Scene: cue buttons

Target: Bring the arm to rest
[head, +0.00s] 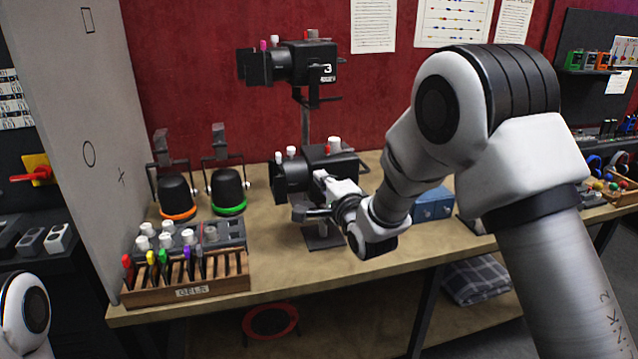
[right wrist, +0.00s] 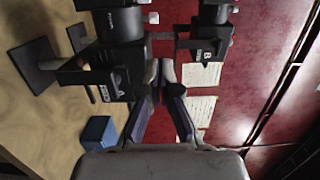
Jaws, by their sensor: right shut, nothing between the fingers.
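My right arm (head: 400,165) reaches in from the right over the workbench (head: 275,280), bent at the elbow. My right gripper (head: 312,210) is in front of the lower black stage lamp (head: 330,160), overlapping it in the head view. I cannot tell there whether they touch. In the right wrist view the right gripper (right wrist: 166,78) has its fingertips together, with nothing between them. Of my left arm, only a white part (head: 25,312) shows at the lower left edge; its gripper is out of view.
A second lamp (head: 300,62) numbered 3 is above. A blue box (head: 433,205) stands behind my forearm. The front bench strip is clear.

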